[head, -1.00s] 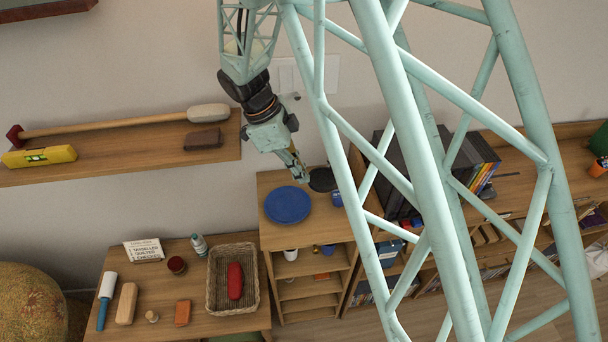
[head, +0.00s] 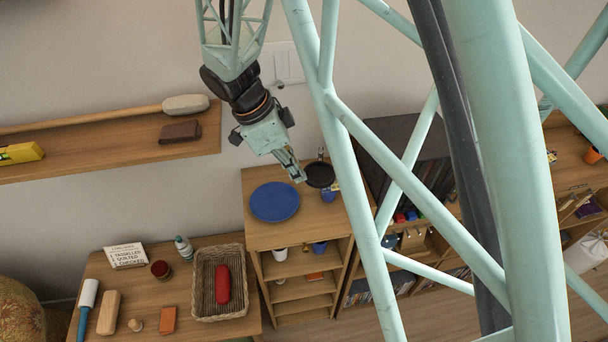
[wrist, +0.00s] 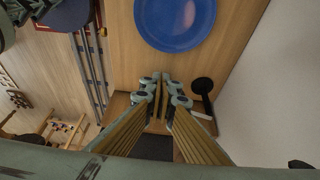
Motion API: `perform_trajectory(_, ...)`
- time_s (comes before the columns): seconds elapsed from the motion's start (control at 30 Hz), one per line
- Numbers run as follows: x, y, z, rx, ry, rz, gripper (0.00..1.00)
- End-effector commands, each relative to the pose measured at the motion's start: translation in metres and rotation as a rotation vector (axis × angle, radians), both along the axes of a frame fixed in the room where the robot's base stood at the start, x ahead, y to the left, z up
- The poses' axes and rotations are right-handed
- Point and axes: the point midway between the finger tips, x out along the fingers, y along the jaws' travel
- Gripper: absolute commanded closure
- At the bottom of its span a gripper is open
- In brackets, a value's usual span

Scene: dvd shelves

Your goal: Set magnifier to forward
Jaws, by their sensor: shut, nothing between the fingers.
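In the wrist view a black round head on a stem (wrist: 202,86) shows right of the fingers and may be the same thing. My gripper (head: 301,179) is shut and empty, above the unit top, between the blue plate and the dark round thing. In the wrist view its fingers (wrist: 165,78) meet below the plate's edge, apart from the black thing.
A dark cabinet (head: 400,150) stands close on the right. A wall shelf (head: 120,143) is left. A lower table (head: 195,295) holds a basket (head: 198,285).

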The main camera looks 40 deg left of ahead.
Motion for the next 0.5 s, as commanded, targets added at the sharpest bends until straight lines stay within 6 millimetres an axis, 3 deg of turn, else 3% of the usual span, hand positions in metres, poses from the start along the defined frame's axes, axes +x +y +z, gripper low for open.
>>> perform_trajectory(0.5, -0.002, -0.019, -0.003, 0.0, 0.0, 0.142, 1.0)
